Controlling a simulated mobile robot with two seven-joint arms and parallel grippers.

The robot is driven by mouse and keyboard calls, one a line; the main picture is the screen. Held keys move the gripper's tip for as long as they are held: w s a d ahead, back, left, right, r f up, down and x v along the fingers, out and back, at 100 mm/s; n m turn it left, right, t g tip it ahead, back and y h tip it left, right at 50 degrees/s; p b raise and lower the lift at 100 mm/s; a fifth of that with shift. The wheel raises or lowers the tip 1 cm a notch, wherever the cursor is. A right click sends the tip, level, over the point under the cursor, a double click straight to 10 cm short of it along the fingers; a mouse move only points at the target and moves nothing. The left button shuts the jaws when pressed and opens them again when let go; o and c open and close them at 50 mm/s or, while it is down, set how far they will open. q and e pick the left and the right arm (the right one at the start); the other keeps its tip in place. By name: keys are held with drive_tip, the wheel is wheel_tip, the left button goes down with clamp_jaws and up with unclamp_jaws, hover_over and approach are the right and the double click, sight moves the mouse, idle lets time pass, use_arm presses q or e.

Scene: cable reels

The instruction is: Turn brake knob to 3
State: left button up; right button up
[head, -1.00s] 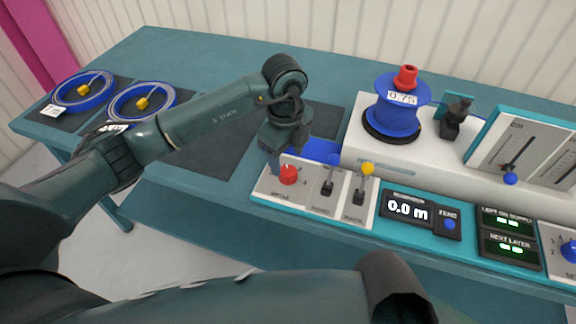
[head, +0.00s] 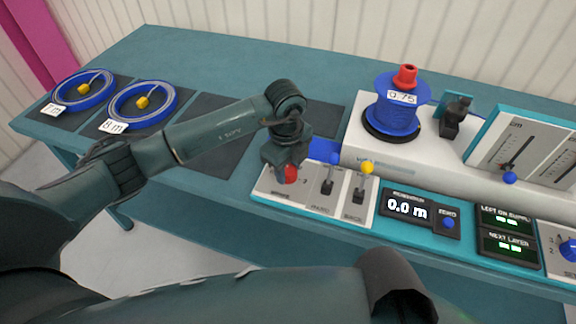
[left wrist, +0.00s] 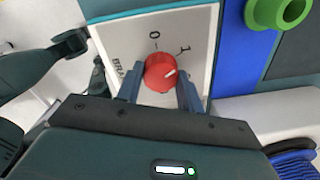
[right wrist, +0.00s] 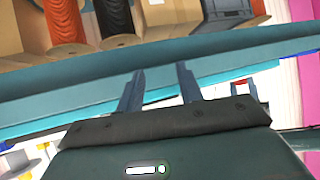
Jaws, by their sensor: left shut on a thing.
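The red brake knob (head: 291,174) sits on a white panel at the left end of the console. Other numbers are hidden or out of that view. My left gripper (head: 288,180) is down over the knob, its fingers on either side, shut on it. My right gripper (right wrist: 160,82) shows in the right wrist view with its fingers apart and nothing between them.
Two levers, blue-tipped (head: 333,160) and yellow-tipped (head: 367,169), stand just right of the knob. A blue reel (head: 397,106) stands on the white machine behind. A display (head: 407,207) reads 0.0 m. Cable coils (head: 142,104) lie at the left of the table.

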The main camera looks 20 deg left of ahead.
use_arm(q)
drive_tip(key=c, duration=0.4)
